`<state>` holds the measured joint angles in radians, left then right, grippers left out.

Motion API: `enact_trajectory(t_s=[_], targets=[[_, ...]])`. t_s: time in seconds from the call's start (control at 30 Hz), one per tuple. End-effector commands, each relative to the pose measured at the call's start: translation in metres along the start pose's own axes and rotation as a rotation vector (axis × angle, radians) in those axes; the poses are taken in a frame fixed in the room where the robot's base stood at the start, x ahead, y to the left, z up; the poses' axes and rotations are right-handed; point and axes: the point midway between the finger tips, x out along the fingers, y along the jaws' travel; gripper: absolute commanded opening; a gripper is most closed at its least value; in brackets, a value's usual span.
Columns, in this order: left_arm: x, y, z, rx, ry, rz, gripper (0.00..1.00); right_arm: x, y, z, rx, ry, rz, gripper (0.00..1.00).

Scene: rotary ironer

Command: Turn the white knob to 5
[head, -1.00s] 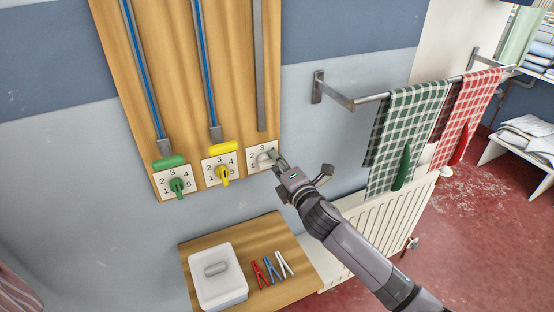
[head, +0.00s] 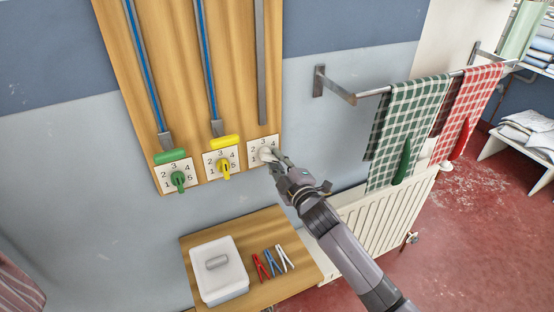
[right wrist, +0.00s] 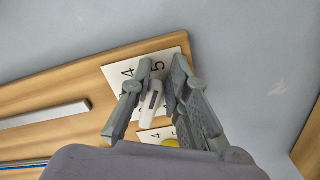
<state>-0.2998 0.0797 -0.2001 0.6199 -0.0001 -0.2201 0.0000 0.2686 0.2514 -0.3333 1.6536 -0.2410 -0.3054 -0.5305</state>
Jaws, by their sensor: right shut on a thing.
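The white knob (head: 264,153) sits on the right-hand numbered plate (head: 254,145) at the foot of the wooden board. My right gripper (head: 274,157) reaches it from the lower right and hides part of the plate. In the right wrist view, the white knob (right wrist: 152,101) lies between the two fingers of my right gripper (right wrist: 161,74), which is shut on it. The knob's far end, with a dark mark, points towards the side of the plate with the 4 and 5. I cannot tell the exact setting. My left gripper is out of view.
A green knob (head: 178,179) and a yellow knob (head: 224,168) are on plates to the left. Below, a wooden shelf (head: 239,244) holds a white box (head: 205,276) and coloured pegs. A towel rail (head: 371,92) and a radiator (head: 378,222) are on the right.

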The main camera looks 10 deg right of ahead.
Motion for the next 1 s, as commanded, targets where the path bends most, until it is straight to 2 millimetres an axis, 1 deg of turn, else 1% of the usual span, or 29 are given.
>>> enact_trajectory(t_s=[0.03, 0.3, 0.63, 0.67, 0.87, 1.0], targets=[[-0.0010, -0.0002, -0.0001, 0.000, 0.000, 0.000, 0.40, 0.0017, 0.0119, -0.0056, 0.018, 0.014, 0.023, 0.00], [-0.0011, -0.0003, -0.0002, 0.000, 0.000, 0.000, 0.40, 0.0018, 0.0109, -0.0054, 0.053, 0.014, 0.023, 0.00], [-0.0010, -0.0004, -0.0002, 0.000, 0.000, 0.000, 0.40, 0.0017, 0.0106, -0.0055, 0.053, 0.014, 0.022, 0.00], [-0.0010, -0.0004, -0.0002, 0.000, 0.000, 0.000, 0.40, 0.0017, 0.0106, -0.0055, 0.053, 0.015, 0.022, 0.18], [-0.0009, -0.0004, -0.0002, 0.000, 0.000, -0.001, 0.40, 0.0015, 0.0091, -0.0061, 0.052, 0.015, 0.020, 0.32], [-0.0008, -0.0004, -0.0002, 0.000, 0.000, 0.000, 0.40, 0.0013, 0.0070, -0.0057, 0.052, 0.014, 0.016, 0.32]])
